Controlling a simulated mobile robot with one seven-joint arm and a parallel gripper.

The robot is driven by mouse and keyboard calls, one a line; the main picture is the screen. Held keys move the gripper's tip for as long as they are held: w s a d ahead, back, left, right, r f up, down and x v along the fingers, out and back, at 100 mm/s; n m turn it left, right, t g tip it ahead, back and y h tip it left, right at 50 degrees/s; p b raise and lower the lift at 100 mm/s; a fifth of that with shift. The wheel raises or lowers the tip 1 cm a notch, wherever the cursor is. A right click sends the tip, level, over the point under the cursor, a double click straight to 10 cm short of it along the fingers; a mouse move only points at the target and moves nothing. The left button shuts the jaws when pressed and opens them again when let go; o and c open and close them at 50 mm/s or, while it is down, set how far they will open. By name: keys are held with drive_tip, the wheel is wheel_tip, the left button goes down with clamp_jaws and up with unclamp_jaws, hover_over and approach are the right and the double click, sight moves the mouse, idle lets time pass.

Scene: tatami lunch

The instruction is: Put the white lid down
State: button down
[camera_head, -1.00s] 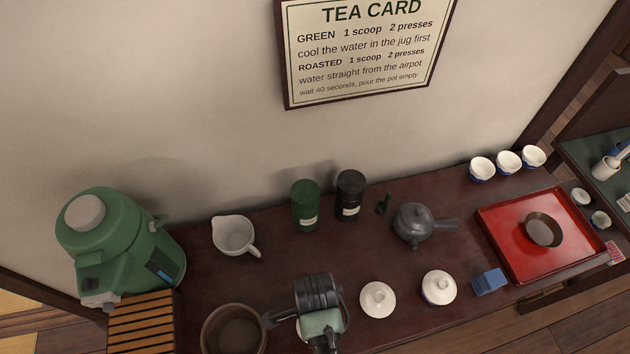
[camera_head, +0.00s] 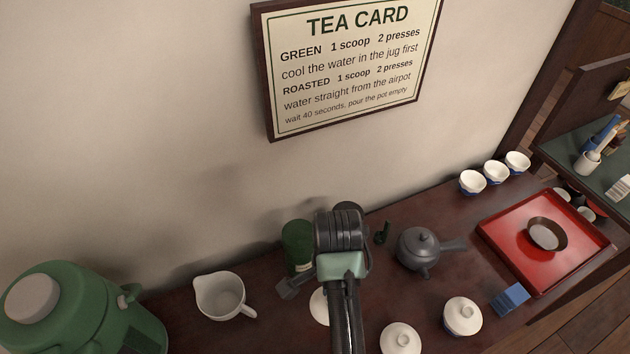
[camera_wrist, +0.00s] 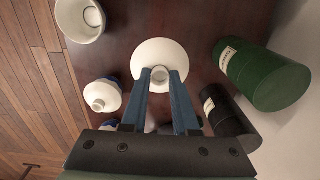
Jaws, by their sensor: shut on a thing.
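The white lid (camera_wrist: 157,52) is between my gripper's (camera_wrist: 161,74) two blue fingers, which are shut on its small round knob. In the head view the lid (camera_head: 319,307) shows partly, below and left of my gripper (camera_head: 340,268), which hides the rest. The lid is over the dark table top, in front of the green canister (camera_head: 297,243) and the black canister (camera_wrist: 228,110). I cannot tell whether its rim touches the table. An open white cup (camera_wrist: 80,20) stands toward the table's front edge in the wrist view.
Two lidded white cups (camera_head: 401,339) (camera_head: 462,316) stand to the right, toward the front. A grey teapot (camera_head: 418,248), a blue block (camera_head: 510,298) and a red tray (camera_head: 566,272) are farther right. A white jug (camera_head: 221,296) and a green airpot (camera_head: 70,310) are left.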

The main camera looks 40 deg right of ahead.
drive_tip(key=shift+w+d+f+b, duration=0.25)
drive_tip(key=shift+w+d+b, duration=0.05)
drive_tip(key=shift+w+d, duration=0.2)
drive_tip(key=shift+w+d+f+b, duration=0.25)
drive_tip(key=shift+w+d, duration=0.1)
drive_tip(key=shift+d, duration=0.15)
drive_tip(key=shift+w+d+f+b, duration=0.1)
drive_tip(key=shift+f+b, duration=0.1)
drive_tip(key=shift+f, duration=2.2)
drive_tip(key=shift+d+f+b, duration=0.1)
drive_tip(key=shift+f+b, duration=0.1)
drive_tip(key=shift+f, duration=2.2)
drive_tip(key=shift+f, duration=0.1)
drive_tip(key=c, duration=0.7)
unclamp_jaws()
wheel_tip(320, 180, up, 12)
drive_tip(key=shift+r+p, duration=0.1)
drive_tip(key=shift+p, duration=0.4)
